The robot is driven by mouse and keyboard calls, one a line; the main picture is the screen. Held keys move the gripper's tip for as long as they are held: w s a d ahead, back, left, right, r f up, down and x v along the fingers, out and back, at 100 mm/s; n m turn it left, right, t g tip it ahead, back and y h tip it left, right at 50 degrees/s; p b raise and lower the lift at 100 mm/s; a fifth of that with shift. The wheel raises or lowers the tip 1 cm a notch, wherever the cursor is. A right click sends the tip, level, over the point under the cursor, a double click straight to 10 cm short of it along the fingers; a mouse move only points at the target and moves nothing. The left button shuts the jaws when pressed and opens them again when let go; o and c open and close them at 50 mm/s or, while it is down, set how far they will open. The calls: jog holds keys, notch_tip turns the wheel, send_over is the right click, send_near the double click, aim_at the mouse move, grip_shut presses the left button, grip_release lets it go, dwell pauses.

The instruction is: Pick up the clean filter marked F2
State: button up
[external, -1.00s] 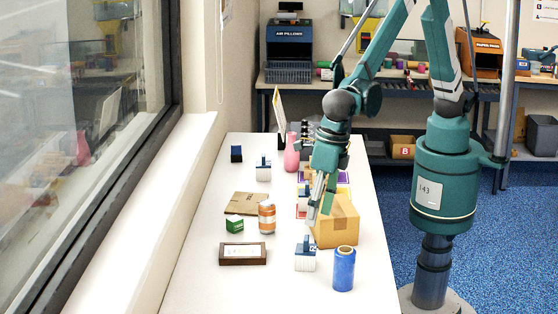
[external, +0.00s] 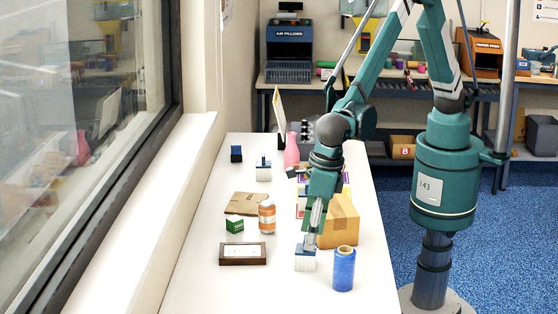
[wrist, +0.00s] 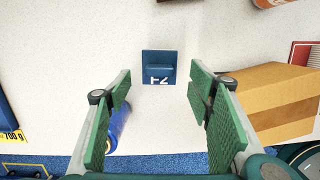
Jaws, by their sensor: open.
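The filter marked F2 (external: 305,262) has a white pleated body and a blue top with a raised grip. It stands on the white table in front of the carton. In the wrist view its blue top (wrist: 159,67) shows the white mark, upside down, between and beyond my fingertips. My gripper (external: 311,240) is open and points down over the filter, with its fingers hiding part of the top. In the wrist view my gripper (wrist: 160,80) has green pads spread wide with nothing between them. A similar white and blue filter (external: 263,172) stands farther back; its mark is unreadable.
A blue roll (external: 344,270) stands close to the right of the filter. A brown carton (external: 340,220) is just behind. The table's front left is clear.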

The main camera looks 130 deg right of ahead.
aim_at(306, 255)
jog(key=shift+w+d+f, duration=0.15)
jog(key=shift+f, duration=0.95)
jog(key=shift+w+d+f, duration=0.15)
jog(key=shift+f, duration=0.7)
jog(key=shift+w+d+f, duration=0.1)
jog(key=shift+f, duration=0.7)
jog(key=shift+w+d+f, duration=0.15)
jog(key=shift+f, duration=0.7)
jog(key=c, duration=1)
